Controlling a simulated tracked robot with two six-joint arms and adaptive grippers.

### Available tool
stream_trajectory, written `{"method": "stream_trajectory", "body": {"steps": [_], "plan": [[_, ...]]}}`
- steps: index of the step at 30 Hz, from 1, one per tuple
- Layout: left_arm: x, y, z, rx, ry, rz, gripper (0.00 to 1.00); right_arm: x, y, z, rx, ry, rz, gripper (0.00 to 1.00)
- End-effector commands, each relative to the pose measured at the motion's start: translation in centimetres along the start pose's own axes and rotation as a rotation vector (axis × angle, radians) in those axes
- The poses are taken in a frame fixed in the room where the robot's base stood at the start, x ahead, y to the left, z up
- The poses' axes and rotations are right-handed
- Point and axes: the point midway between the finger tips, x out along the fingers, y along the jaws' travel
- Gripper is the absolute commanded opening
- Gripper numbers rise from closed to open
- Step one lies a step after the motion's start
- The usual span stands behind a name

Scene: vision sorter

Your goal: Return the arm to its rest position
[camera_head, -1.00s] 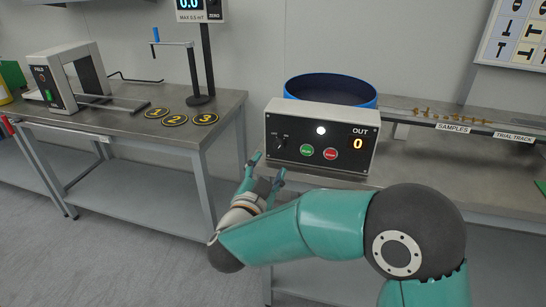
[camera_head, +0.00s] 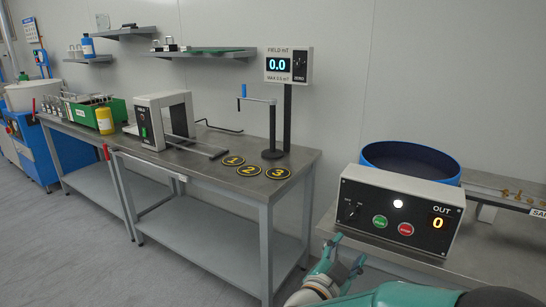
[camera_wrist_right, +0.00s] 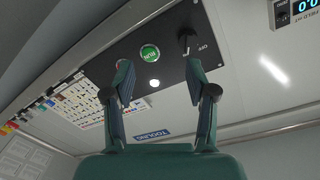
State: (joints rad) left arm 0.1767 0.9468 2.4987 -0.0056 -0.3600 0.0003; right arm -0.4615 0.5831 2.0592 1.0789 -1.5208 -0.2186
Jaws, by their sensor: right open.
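My right arm comes in at the bottom right of the head view. Its gripper (camera_head: 348,258) is open and empty, low in front of the sorter's control box (camera_head: 398,212). In the right wrist view the two fingers of the gripper (camera_wrist_right: 160,95) are spread, with nothing between them. Beyond them show the green button (camera_wrist_right: 149,52) and a dark knob (camera_wrist_right: 187,40) of the control panel. I cannot tell the exact gap to the panel. My left gripper is not in view.
A blue-rimmed bowl (camera_head: 410,150) stands behind the control box. To the left, a steel bench (camera_head: 215,185) carries a framed device (camera_head: 165,118), a stand with a field display (camera_head: 289,65) and numbered discs (camera_head: 248,170). Floor in front of that bench is clear.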

Motion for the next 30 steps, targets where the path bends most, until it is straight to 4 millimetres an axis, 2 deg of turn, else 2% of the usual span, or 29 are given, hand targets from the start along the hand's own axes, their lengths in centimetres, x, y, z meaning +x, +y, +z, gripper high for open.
{"method": "stream_trajectory", "body": {"steps": [1, 4, 6, 8, 9, 11, 12, 14, 15, 19, 24, 27, 30], "plan": [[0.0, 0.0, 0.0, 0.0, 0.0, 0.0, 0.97, 1.5, 2.4, 1.1, -0.036, -0.003, 0.05, 0.56], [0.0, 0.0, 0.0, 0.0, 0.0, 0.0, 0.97, 4.1, 7.8, 4.0, -0.136, -0.032, 0.118, 0.56], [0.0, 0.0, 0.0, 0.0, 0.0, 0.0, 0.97, 5.4, 11.6, 7.5, -0.218, -0.114, 0.123, 0.56], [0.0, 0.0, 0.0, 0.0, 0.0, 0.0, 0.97, 5.8, 14.7, 10.9, -0.276, -0.217, 0.11, 0.56], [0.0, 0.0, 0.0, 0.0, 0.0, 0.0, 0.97, 5.5, 16.6, 13.4, -0.307, -0.299, 0.094, 0.56], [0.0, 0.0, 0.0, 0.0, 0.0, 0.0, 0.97, 4.6, 19.3, 17.0, -0.344, -0.433, 0.07, 0.56], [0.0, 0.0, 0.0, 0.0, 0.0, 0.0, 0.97, 3.5, 21.0, 19.3, -0.363, -0.53, 0.053, 0.56], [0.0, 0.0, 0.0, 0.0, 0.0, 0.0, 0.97, 1.2, 23.3, 22.6, -0.386, -0.68, 0.025, 0.56], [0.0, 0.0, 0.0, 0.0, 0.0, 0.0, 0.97, -0.7, 24.6, 24.5, -0.396, -0.783, 0.004, 0.56], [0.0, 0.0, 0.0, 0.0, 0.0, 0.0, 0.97, -7.5, 27.6, 29.0, -0.419, -1.093, -0.069, 0.56], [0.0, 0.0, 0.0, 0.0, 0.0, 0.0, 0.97, -15.9, 29.0, 31.2, -0.453, -1.408, -0.172, 0.56], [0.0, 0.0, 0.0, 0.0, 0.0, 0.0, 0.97, -20.1, 29.5, 31.2, -0.482, -1.569, -0.23, 0.56], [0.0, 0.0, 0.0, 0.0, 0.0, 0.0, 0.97, -23.5, 30.2, 30.7, -0.506, -1.717, -0.253, 0.56]]}}
